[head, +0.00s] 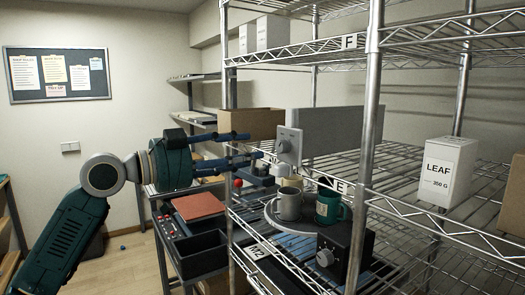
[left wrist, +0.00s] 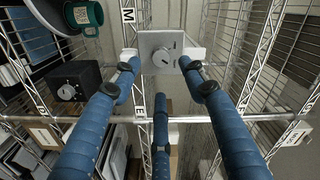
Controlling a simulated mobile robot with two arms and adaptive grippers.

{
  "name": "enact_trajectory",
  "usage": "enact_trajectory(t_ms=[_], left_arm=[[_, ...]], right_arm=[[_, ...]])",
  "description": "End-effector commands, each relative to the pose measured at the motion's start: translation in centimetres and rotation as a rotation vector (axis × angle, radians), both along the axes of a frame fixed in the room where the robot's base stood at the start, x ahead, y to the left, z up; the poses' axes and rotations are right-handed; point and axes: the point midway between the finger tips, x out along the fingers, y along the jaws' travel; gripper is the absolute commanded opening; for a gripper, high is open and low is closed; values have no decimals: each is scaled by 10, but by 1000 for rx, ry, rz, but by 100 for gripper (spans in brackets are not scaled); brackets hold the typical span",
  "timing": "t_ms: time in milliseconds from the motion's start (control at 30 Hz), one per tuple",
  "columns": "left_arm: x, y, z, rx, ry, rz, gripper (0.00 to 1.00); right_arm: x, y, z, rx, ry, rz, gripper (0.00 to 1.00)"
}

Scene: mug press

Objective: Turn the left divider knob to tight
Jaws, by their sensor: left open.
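The left divider is a long grey panel (head: 335,130) on the wire shelf, with a square front plate (left wrist: 163,42) that carries a round pale knob (head: 284,147). The knob also shows in the left wrist view (left wrist: 161,61), with dark marks on the plate around it. My left gripper (head: 258,160) is open, its blue fingers reaching toward the plate. In the left wrist view two fingers (left wrist: 157,78) lie left and right of the knob and a third is below it. I see no finger closed on the knob. My right gripper is not in view.
Below the divider, a round tray (head: 272,216) holds a grey mug (head: 288,205) and a green mug (head: 327,207). A dark box with another knob (head: 325,257) stands nearby. Metal shelf posts (head: 368,120) and rails are close. A LEAF box (head: 446,172) sits right.

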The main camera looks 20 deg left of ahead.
Motion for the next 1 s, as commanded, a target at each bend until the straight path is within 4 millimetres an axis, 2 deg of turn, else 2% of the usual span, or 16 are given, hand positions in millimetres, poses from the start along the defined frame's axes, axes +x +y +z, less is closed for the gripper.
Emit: enact_trajectory(t_ms=[200,400,867,967,1000], left_arm=[[-27,22,-2,3,4,2,43],[-36,28,-1,3,3,-1,43],[-36,28,-1,1,2,0,43],[-26,34,-11,-23,26,16,43],[-17,39,-19,-44,46,33,43]], right_arm=[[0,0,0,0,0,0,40],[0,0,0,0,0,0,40],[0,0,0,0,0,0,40],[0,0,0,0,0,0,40],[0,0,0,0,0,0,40]])
